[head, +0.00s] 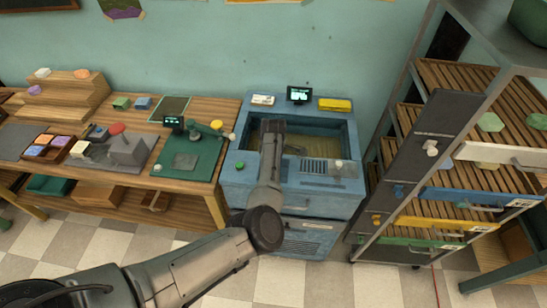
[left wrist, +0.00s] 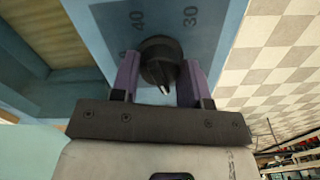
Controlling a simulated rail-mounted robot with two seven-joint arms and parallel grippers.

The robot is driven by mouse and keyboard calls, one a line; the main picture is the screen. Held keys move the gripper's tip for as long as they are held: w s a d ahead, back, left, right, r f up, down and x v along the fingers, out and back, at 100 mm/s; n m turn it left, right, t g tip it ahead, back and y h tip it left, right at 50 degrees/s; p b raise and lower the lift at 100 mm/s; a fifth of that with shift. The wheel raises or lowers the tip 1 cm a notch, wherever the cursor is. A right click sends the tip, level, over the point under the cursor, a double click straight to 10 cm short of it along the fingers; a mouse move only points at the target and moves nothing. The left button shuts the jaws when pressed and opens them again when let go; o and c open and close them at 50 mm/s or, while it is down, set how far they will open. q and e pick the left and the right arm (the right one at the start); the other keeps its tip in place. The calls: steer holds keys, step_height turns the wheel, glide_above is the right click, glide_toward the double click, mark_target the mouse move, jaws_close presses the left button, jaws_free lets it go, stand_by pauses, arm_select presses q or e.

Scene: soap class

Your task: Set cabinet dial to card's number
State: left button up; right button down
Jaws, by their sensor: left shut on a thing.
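The blue cabinet (head: 300,197) stands in the middle of the head view. Another mark at the left is partly covered. A pale pointer line on the dial faces toward my gripper's palm. My left gripper (left wrist: 160,78) has its two purple fingers on either side of the dial, shut on it. In the head view my arm hides the dial.
A small lit display (head: 299,95) and a yellow block (head: 335,104) are at the cabinet's back edge. A green button (head: 240,166) is at its front left. A workbench (head: 218,140) stands close at left, and a slatted rack (head: 395,150) close at right.

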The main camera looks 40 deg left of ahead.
arm_select(q)
steer(key=m+p, duration=0.4)
steer(key=shift+r+m+p, duration=0.3)
steer(key=m+p, duration=0.3)
steer(key=m, duration=0.1)
steer(key=shift+m, duration=0.3)
steer(key=m+p, duration=0.2)
steer(key=m, duration=0.2)
steer(key=shift+f+m, duration=0.1)
steer(key=shift+m, duration=0.2)
steer(key=m+p, duration=0.1)
steer(key=m, duration=1)
steer(key=shift+f+m+p, duration=0.1)
steer(key=shift+m+p, duration=0.2)
steer(key=shift+m, duration=0.1)
steer(key=m, duration=1.2)
steer(key=shift+m, duration=0.3)
steer(key=m+b, duration=0.1)
steer(key=m, duration=0.4)
steer(key=shift+m, duration=0.7)
